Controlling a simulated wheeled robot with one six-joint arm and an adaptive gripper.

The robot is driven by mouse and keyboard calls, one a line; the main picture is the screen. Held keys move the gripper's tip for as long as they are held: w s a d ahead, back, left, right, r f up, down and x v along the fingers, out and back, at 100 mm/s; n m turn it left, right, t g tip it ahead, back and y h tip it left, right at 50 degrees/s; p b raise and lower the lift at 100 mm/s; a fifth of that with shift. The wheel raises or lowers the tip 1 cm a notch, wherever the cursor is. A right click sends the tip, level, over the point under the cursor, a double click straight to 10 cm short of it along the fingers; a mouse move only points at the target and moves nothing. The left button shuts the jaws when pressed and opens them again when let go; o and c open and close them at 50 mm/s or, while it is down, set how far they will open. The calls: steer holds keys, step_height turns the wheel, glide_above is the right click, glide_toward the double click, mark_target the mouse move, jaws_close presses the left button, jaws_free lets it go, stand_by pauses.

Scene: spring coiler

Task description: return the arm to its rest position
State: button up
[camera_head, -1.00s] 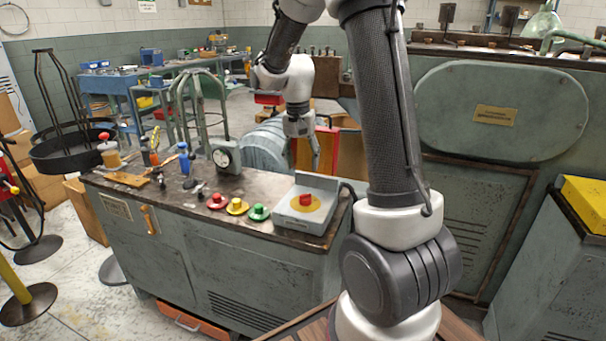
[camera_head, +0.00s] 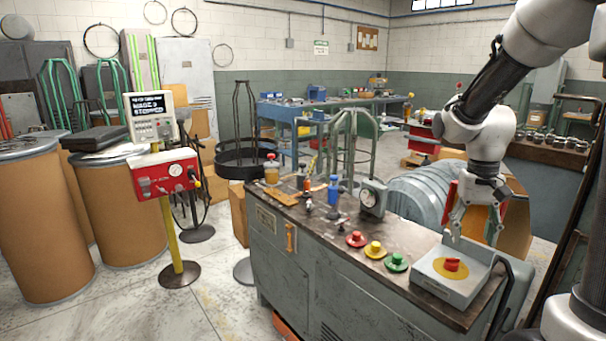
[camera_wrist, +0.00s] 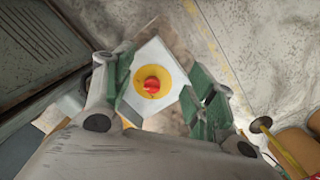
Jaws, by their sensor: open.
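My gripper (camera_head: 478,226) is open and empty. In the head view it hangs at the right, fingers pointing down, above the rear of the white button box (camera_head: 447,277). That box has a yellow disc and a red button (camera_head: 452,264), and sits on the right end of the workbench. In the wrist view the red button (camera_wrist: 152,85) shows between and beyond the two green-grey fingers, with a gap to each. My arm reaches in from the upper right of the head view and is bent, not folded away.
The bench top (camera_head: 322,233) carries red, yellow and green buttons, a dial gauge (camera_head: 373,196) and small bottles. A red control box (camera_head: 165,172) on a yellow post and brown drums (camera_head: 40,220) stand left. Open floor (camera_head: 215,300) lies in front of the post.

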steer(key=s+a+r+n+t, duration=0.1)
steer(key=s+r+t, duration=0.1)
steer(key=s+r, duration=0.3)
steer(key=s+a+r+n+t, duration=0.2)
steer(key=s+r, duration=0.3)
steer(key=s, duration=0.6)
steer(key=shift+t, duration=0.6)
steer(key=shift+r, duration=0.1)
